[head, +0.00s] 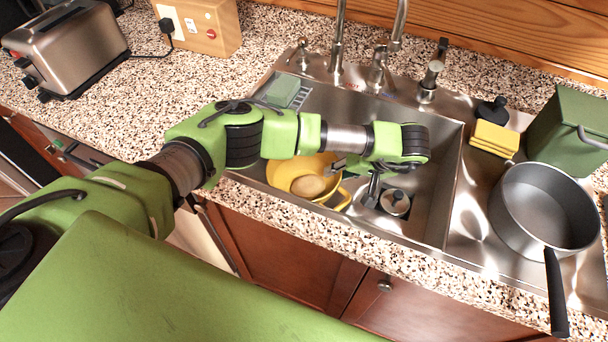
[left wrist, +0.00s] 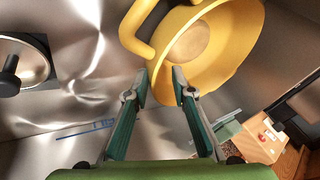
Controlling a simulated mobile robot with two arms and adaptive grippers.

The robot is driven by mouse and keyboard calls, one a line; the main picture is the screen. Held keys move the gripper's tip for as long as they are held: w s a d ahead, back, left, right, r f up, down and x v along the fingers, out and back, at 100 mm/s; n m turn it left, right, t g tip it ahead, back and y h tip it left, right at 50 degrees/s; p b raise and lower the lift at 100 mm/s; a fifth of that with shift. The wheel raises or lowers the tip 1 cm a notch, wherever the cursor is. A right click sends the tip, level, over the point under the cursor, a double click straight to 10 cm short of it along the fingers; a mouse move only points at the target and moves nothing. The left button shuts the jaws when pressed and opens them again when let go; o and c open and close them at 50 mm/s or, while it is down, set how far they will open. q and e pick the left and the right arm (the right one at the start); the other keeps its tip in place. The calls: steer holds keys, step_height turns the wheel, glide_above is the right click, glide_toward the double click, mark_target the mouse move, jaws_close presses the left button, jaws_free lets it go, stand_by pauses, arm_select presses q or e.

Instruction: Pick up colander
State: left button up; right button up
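The yellow colander (head: 283,173) sits in the left part of the sink, partly covered by my left arm. A round brownish thing (head: 308,186) lies inside it. In the left wrist view the colander (left wrist: 232,48) is tilted across the top, with its loop handle (left wrist: 133,28) at the upper left. My left gripper (head: 356,178) is over the sink at the colander's right side. In the left wrist view its two fingers (left wrist: 160,78) are apart, with the tips close to the rim by the handle. Nothing is clearly held; contact cannot be told. My right gripper is not in view.
A round drain piece (head: 396,203) is in the sink right of the colander. The faucet (head: 337,50) rises behind. A grey pot (head: 545,210), yellow sponges (head: 494,139) and a green box (head: 570,130) stand right of the basin. A toaster (head: 66,45) is at the far left.

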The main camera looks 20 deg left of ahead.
arm_select(q)
steer(key=shift+x, duration=0.75)
steer(key=shift+r, duration=0.1)
jaws_close()
steer(key=shift+d, duration=0.1)
